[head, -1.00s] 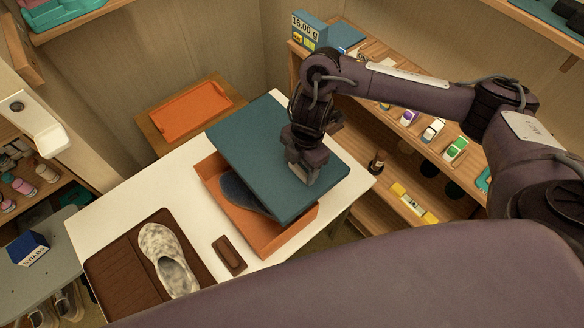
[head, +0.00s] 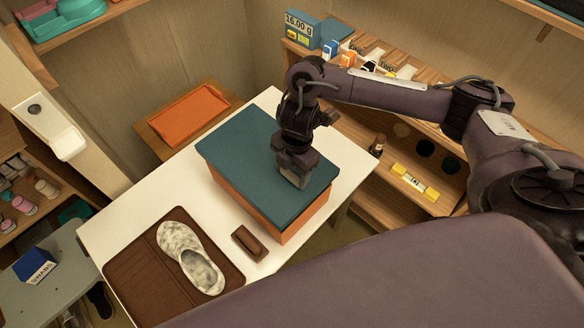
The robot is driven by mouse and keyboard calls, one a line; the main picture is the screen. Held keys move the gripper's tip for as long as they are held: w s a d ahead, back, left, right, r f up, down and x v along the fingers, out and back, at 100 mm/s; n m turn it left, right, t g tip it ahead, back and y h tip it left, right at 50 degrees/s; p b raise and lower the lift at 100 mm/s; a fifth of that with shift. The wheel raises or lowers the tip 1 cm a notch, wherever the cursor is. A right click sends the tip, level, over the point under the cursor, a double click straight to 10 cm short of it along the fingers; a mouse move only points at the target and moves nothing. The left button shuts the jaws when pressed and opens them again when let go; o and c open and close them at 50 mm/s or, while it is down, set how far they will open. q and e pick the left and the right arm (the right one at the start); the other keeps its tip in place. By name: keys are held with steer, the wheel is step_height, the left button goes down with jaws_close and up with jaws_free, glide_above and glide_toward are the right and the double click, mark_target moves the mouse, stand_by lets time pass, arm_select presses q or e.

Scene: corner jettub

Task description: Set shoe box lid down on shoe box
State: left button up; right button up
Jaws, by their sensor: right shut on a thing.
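The teal shoe box lid (head: 237,147) lies flat over the top of the orange shoe box (head: 253,207), roughly lined up with its edges. My right gripper (head: 293,174) points down at the lid's right part and is shut on the lid. Whether the lid is seated all round cannot be told at the far sides. My left gripper is not in view.
The box stands on a white table (head: 141,192). A mottled shoe (head: 190,258) rests on a brown mat (head: 134,270), with a brown brush (head: 249,243) beside it. An orange tray (head: 189,116) is behind, and wooden shelves (head: 411,183) stand at the right.

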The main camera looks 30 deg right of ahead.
mark_target(292, 184)
steer(key=shift+f+b, duration=0.45)
steer(key=shift+f, duration=0.6)
steer(key=shift+f+b, duration=1.8)
steer(key=shift+f, duration=0.65)
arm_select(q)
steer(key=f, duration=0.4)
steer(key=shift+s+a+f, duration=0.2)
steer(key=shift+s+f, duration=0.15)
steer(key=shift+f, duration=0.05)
arm_select(e)
steer(key=shift+f, duration=0.25)
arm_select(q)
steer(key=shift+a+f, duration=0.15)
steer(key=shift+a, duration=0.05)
arm_select(e)
steer(key=shift+f, duration=0.25)
steer(key=o, duration=1.1)
steer(key=shift+f, duration=0.1)
